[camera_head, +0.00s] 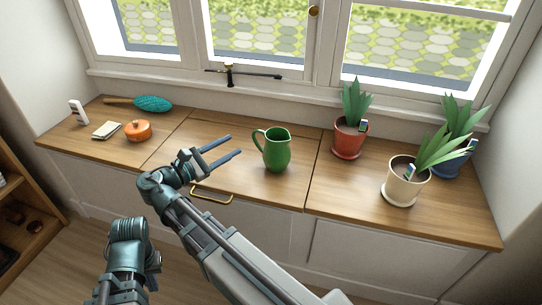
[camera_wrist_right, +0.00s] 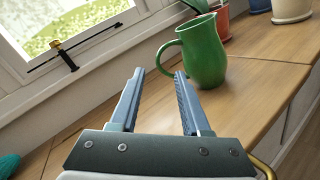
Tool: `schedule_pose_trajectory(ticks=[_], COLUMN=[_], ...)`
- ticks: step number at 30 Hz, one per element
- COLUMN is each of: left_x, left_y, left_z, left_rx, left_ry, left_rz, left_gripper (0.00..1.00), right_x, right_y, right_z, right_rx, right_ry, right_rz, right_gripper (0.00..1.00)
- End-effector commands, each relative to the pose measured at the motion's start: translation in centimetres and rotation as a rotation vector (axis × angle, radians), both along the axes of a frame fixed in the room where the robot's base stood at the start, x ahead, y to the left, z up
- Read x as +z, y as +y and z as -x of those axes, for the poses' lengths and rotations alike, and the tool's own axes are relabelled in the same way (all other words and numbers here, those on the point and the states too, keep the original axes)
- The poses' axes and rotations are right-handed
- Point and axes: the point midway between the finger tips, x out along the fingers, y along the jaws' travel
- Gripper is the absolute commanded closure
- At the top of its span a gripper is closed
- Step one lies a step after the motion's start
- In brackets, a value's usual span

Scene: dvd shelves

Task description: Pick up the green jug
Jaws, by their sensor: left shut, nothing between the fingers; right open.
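The green jug (camera_head: 277,152) stands upright on the wooden counter, right of centre, with its handle on the left side. It also shows in the right wrist view (camera_wrist_right: 204,52), upright beyond the fingers, with its handle close to the fingertips in the picture. My right gripper (camera_head: 235,145) is open and empty, left of the jug, with its fingers pointing towards the handle side. In the right wrist view the gripper (camera_wrist_right: 159,72) has nothing between its fingers. My left arm shows at the lower left of the head view; its fingers are not visible.
A red potted plant (camera_head: 350,138), a white potted plant (camera_head: 404,182) and a blue potted plant (camera_head: 452,160) stand right of the jug.

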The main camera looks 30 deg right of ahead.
Motion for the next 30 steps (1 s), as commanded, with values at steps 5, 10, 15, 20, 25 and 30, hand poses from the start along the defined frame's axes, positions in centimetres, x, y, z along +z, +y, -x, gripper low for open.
schedule_pose_trajectory(ticks=[5, 10, 15, 20, 25, 30], left_x=[0.0, 0.0, 0.0, 0.0, -0.1, -0.2], left_y=[0.0, 0.0, 0.0, 0.0, 0.0, 0.0], left_z=[0.0, 0.0, 0.0, 0.0, 0.0, 0.0], left_rx=[0.000, 0.000, 0.000, 0.000, 0.000, 0.000], left_ry=[0.000, 0.000, 0.000, 0.000, 0.000, 0.000], left_rz=[0.000, 0.000, 0.000, 0.000, 0.000, 0.000], left_gripper=[1.00, 1.00, 1.00, 1.00, 1.00, 1.00], right_x=[0.0, 0.0, 0.0, 0.0, -0.2, -0.2], right_y=[-3.3, -6.2, -7.7, -8.0, -9.2, -11.6], right_z=[-0.4, -1.0, -1.3, -1.4, -1.8, -2.5], right_rx=[-0.005, -0.004, -0.002, 0.000, -0.004, -0.004], right_ry=[-0.001, -0.001, -0.001, -0.001, -0.001, -0.001], right_rz=[-0.002, -0.002, -0.002, -0.002, -0.002, -0.002], right_gripper=[0.53, 0.53, 0.53, 0.53, 0.53, 0.53])
